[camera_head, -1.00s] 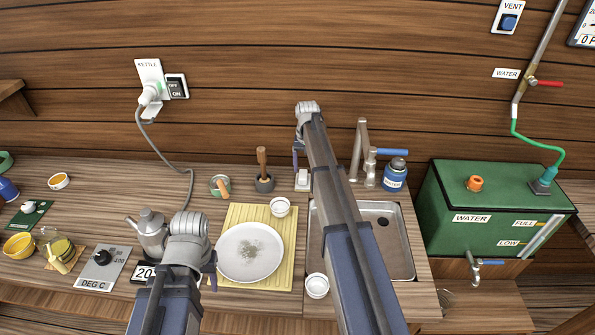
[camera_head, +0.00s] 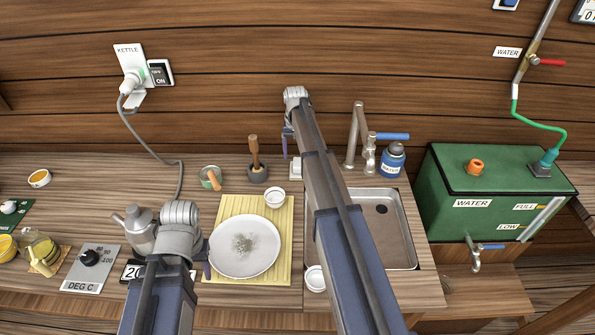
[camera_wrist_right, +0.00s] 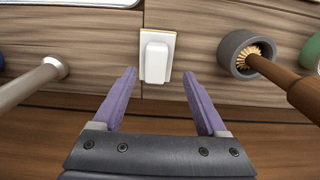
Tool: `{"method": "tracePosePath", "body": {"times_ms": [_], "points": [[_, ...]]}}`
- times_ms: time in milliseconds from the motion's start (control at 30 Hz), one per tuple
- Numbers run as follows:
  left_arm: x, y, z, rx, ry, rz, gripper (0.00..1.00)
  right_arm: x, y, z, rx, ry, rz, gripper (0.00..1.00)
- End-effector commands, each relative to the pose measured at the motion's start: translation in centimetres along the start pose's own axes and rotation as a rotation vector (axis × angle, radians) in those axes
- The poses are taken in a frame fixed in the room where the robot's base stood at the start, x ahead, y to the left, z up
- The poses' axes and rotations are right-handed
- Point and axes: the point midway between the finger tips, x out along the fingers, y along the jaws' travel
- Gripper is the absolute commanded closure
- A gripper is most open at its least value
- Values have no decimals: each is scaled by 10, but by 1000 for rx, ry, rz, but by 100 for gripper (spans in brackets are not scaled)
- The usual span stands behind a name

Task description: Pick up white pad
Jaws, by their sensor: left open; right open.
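The white pad (camera_wrist_right: 155,57) is a small upright-looking white block on a thin pale base on the wooden counter. In the head view the pad (camera_head: 295,168) is partly hidden by my right arm, left of the sink. My right gripper (camera_wrist_right: 160,76) is open and empty. In the wrist view its fingertips are spread to either side of the pad, with gaps on both sides. In the head view my right gripper (camera_head: 288,143) shows just behind the pad. My left gripper (camera_head: 205,268) is low at the left, beside the white plate, with its jaws mostly hidden.
A mortar (camera_wrist_right: 243,55) with a wooden-handled tool stands right of the pad in the wrist view; a metal post (camera_wrist_right: 38,80) is at left. The plate (camera_head: 235,262) lies on a yellow mat (camera_head: 282,235). The sink (camera_head: 400,245) is right; a kettle (camera_head: 138,232) is left.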

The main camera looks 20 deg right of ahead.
Motion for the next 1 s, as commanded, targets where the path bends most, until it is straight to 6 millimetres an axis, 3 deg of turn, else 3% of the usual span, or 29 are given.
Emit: {"method": "tracePosePath", "body": {"times_ms": [500, 800, 1000], "points": [[50, 5, -3, 0, 0, 0, 50, 51, 6, -1, -1, 0, 0, 25], [51, 5, -3, 0, 0, 0, 50, 51, 6, -1, 0, 0, 0, 25], [51, 5, -3, 0, 0, 0, 50, 51, 6, -1, 0, 0, 0, 46]]}}
